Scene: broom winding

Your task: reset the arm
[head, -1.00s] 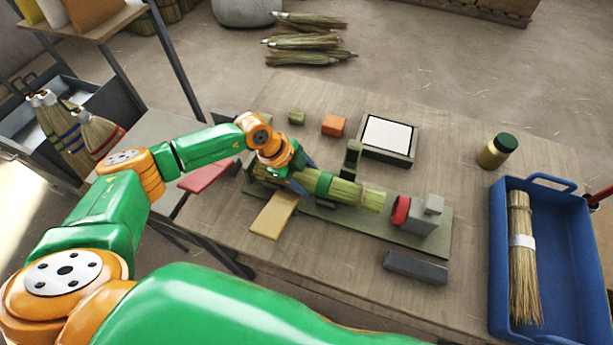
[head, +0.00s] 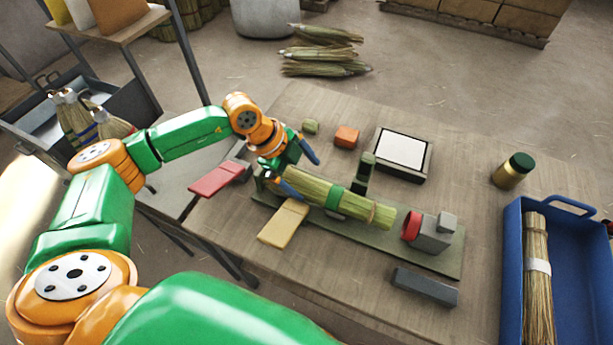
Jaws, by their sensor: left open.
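My left gripper (head: 300,171) is open, with its two blue fingers apart. My left arm reaches in from the left side of the head view. My right gripper is not in view.
A grey block with a red disc (head: 432,238) stands at the fixture's right. A blue tray (head: 512,270) with a tied straw bundle (head: 537,285) is at far right. A jar (head: 513,171), white-topped pad (head: 403,150), orange block (head: 346,137) and dark bar (head: 425,287) rest on the table.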

